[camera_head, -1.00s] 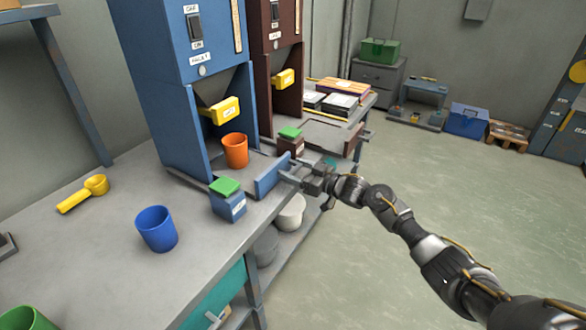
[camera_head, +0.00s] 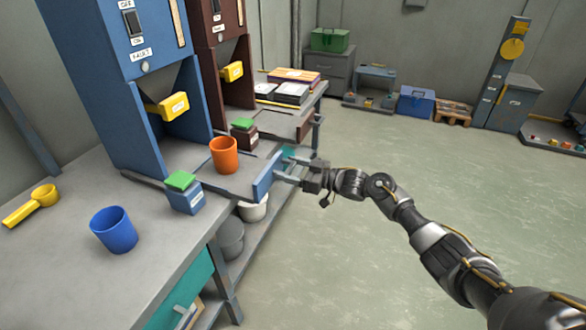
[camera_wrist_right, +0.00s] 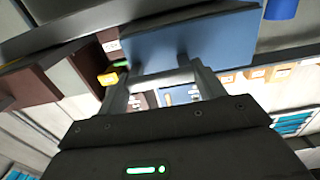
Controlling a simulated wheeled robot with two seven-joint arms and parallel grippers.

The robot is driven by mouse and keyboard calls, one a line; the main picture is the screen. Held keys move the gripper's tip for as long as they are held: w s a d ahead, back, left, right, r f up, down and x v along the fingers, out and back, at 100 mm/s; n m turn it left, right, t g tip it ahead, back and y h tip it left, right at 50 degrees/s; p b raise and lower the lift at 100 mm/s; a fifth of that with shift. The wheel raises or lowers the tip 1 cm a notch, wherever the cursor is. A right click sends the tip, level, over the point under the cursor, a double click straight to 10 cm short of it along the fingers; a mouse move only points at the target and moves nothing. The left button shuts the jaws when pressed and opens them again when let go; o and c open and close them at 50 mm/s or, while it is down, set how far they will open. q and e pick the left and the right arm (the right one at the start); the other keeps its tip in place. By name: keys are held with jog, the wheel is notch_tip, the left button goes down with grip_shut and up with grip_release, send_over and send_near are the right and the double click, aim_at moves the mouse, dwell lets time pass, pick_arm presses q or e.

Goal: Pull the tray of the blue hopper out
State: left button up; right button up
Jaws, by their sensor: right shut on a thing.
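The blue hopper (camera_head: 105,75) stands on the bench at the left, with a yellow scoop-like spout piece (camera_head: 172,106) in its opening. Its tray (camera_head: 218,180) extends out past the bench edge, with a blue front panel (camera_head: 265,176). An orange cup (camera_head: 224,155) stands upright on the tray. My right gripper (camera_head: 285,172) is shut on the tray's handle in front of the panel. In the right wrist view the grey handle bar (camera_wrist_right: 160,79) lies between the fingers, and the blue panel (camera_wrist_right: 190,40) is just beyond. My left gripper is not in view.
A blue box with a green lid (camera_head: 183,193) stands beside the tray, and a blue cup (camera_head: 114,231) and yellow scoop (camera_head: 32,205) are on the bench. The brown hopper (camera_head: 222,50) stands behind. Pots (camera_head: 253,208) sit on the lower shelf. Floor right is free.

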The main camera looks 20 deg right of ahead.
jog(key=shift+d+f, duration=0.1)
jog(key=shift+f, duration=0.05)
jog(key=o, duration=1.4)
jog(key=shift+s+d, duration=0.2)
jog(key=shift+w+a, duration=0.1)
jog(key=shift+a, duration=0.05)
jog(key=v, duration=1.1)
jog(key=shift+w, duration=0.1)
